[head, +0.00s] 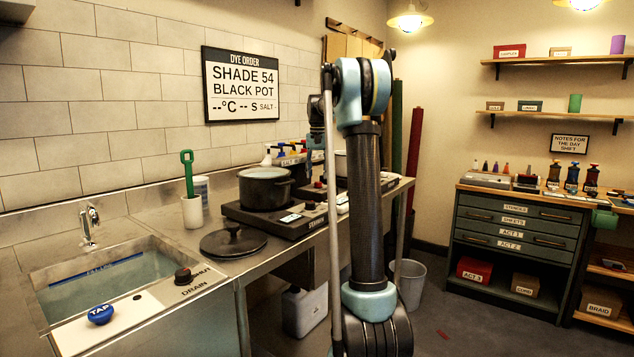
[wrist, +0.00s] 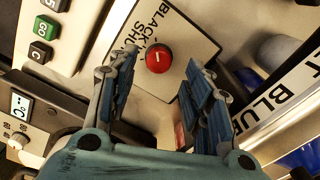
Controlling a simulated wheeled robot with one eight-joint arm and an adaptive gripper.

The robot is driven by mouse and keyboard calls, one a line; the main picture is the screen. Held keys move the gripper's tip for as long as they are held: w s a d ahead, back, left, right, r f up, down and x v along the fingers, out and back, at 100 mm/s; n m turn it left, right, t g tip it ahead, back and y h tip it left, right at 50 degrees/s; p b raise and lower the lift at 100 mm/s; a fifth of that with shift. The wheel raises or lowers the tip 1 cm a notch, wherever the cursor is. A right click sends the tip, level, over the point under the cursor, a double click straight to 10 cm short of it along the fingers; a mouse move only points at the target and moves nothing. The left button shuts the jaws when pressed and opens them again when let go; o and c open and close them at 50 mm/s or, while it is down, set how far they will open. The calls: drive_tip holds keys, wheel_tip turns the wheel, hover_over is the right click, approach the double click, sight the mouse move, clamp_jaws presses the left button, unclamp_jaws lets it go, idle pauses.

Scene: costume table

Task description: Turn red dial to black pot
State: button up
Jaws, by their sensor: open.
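The red dial (wrist: 158,58) is a round knob with a small pale mark on a cream plate (wrist: 190,28) lettered "BLACK" and more partly hidden text in the wrist view. I cannot tell which label the mark points to. My gripper (wrist: 160,75) is open, with its two blue fingers on either side of the dial in the picture and apart from it. No contact shows. The black pot (head: 265,190) stands on a dark hot plate in the head view.
A panel with a green "GO" button (wrist: 45,27) and dark keys lies left of the dial. A label reading "BLUE" (wrist: 285,95) is at right. In the head view, a black lid (head: 232,241) lies on the counter beside the sink (head: 45,292).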

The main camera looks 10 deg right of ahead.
wheel_tip(320, 180, up, 8)
drive_tip(key=shift+r, duration=0.2)
idle(0.4)
